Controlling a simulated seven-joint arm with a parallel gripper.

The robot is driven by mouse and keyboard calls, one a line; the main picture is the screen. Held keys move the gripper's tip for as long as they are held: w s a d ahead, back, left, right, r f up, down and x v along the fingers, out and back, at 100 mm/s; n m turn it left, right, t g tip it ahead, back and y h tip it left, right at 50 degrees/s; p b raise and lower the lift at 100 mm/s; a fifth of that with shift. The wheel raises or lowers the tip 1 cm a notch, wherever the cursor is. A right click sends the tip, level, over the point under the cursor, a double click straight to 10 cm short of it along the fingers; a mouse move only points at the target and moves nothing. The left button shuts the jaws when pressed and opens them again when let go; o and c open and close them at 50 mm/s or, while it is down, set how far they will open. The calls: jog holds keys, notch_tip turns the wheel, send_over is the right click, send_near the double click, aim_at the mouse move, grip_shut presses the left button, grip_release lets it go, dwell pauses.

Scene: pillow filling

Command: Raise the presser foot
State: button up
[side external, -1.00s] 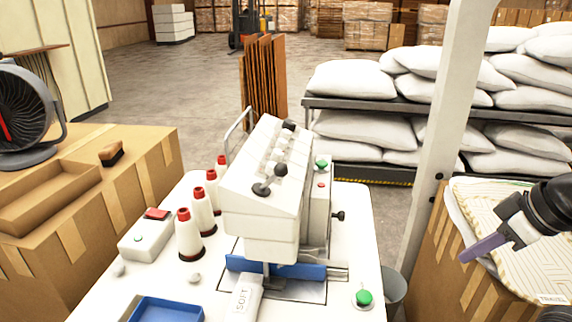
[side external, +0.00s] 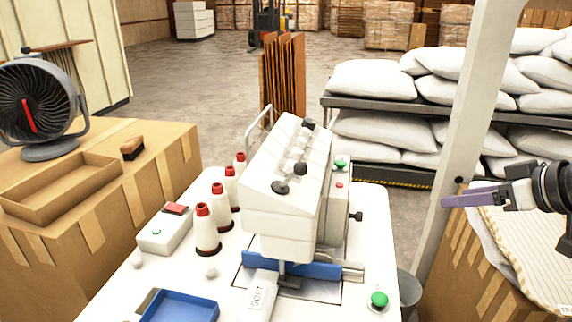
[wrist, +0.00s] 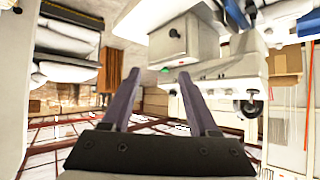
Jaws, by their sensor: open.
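The white sewing machine (side external: 283,195) stands on the white table, with several black knobs on its sloped face. A black knob (side external: 355,217) sticks out from its right side. The presser foot area (side external: 288,282) is low under the head, beside a blue plate (side external: 300,268); foot detail is too small to tell. My gripper (side external: 446,201), with purple fingers, is right of the machine, apart from it and pointing left. In the wrist view my gripper (wrist: 159,76) has its fingers apart and nothing between them. The machine (wrist: 185,42) shows tilted beyond the fingers there.
A white post (side external: 468,130) stands behind my gripper. A cardboard box (side external: 470,250) with quilted fabric is below it. A green button (side external: 379,299) sits at the table's right edge. Thread cones (side external: 206,232) stand left of the machine. Open air lies between gripper and machine.

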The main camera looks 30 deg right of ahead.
aim_at(282, 182)
jog(key=w+a+r+n+t+y, duration=0.3)
jog(key=w+a+r+t+y, duration=0.25)
jog(key=w+r, duration=0.35)
jog(key=a+f+n+g+y, duration=0.3)
jog(key=a+n+y, duration=0.2)
jog(key=a+y, duration=0.4)
jog(key=shift+m+h, duration=0.4)
jog(key=shift+h, duration=0.05)
jog(key=f+x, duration=0.1)
jog(key=x, duration=0.3)
jog(key=f+x, duration=0.1)
jog(key=x, duration=0.4)
jog(key=w+d+f+x, duration=0.1)
jog(key=x, duration=0.4)
jog(key=shift+w+a, duration=0.15)
jog(key=shift+a, duration=0.1)
grip_shut()
